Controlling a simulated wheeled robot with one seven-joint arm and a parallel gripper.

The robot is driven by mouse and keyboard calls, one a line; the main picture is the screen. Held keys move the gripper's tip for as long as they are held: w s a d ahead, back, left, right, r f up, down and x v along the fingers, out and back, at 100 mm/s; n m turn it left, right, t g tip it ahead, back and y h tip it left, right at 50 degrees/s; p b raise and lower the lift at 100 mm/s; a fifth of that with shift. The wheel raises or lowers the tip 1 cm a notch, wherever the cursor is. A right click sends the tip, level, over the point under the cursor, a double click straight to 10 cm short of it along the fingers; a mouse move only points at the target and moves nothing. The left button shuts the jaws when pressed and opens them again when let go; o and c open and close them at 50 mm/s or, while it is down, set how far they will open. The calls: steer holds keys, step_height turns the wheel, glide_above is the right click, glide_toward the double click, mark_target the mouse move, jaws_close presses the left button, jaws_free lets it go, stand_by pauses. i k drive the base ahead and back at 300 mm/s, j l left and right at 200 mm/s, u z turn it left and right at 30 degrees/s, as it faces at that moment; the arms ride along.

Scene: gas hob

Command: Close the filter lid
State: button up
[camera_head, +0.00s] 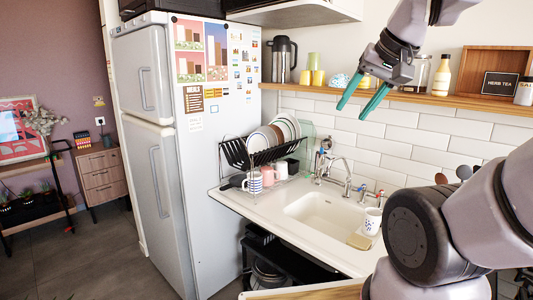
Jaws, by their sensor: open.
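My gripper (354,111) is in the upper right of the view, with two green fingers spread apart and pointing down to the left. It is empty and appears in front of the white tiled wall, above the sink. A small fitting with blue parts (325,146) stands at the back of the sink beside the tap (340,170). I cannot tell whether it is the filter, and I cannot make out a filter lid or its state.
A white sink (283,219) holds the middle, with a cup (372,221) and sponge (359,241) at its right edge. A dish rack (236,154) with plates and mugs stands left. A wooden shelf (430,99) with jars runs behind my gripper. A fridge (150,150) stands left.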

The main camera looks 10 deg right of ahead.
mark_target(328, 143)
steer(key=i+j, duration=0.2)
steer(key=j, duration=0.15)
steer(key=i+j, duration=0.2)
steer(key=j, duration=0.2)
steer(key=i+j, duration=0.2)
steer(key=j, duration=0.15)
steer(key=i+j, duration=0.2)
steer(key=j, duration=0.2)
